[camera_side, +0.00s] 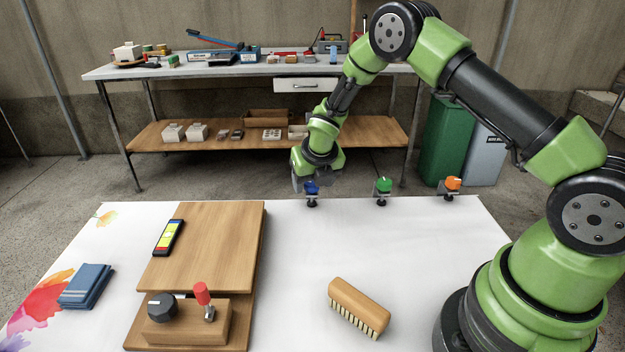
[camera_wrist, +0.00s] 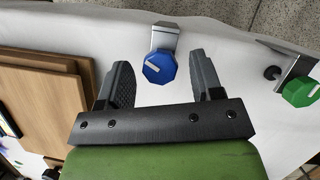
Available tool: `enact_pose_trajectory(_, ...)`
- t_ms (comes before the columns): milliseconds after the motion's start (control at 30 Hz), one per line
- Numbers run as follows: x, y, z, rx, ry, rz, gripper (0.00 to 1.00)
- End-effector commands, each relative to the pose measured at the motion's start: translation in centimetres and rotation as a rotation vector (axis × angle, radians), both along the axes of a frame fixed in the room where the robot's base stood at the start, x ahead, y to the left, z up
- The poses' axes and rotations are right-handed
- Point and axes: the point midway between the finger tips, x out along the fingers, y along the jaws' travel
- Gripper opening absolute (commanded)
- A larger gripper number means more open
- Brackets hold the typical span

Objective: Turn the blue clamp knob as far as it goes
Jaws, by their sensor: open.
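The blue clamp knob (camera_side: 311,187) sits on a metal clamp at the far edge of the white table. In the wrist view the blue knob (camera_wrist: 159,67) is faceted with a white pointer line, and its grey clamp bracket (camera_wrist: 165,36) shows behind it. My gripper (camera_wrist: 160,75) is open, with one finger on each side of the blue knob and visible gaps between them. In the side view my gripper (camera_side: 303,183) is at the blue knob, partly hidden by my arm. A green clamp knob (camera_side: 383,185) and an orange clamp knob (camera_side: 453,183) stand to the right along the same edge.
A wooden board (camera_side: 215,235) with a small block, grey knob and red-topped lever lies at left. A blue cloth (camera_side: 86,286) and a brush (camera_side: 358,307) lie on the table (camera_side: 420,255). The green knob (camera_wrist: 300,91) is right of my gripper.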

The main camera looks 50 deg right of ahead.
Motion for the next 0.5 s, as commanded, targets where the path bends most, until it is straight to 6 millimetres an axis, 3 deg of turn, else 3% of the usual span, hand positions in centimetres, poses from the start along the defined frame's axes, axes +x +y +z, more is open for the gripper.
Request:
enact_pose_trajectory(267,0.05,-0.04,-0.07,0.000,-0.001,0.000,0.58)
enact_pose_trajectory(467,0.04,-0.03,-0.06,0.000,-0.001,0.000,0.12)
enact_pose_trajectory(500,0.03,-0.04,-0.06,0.000,0.000,0.000,0.12)
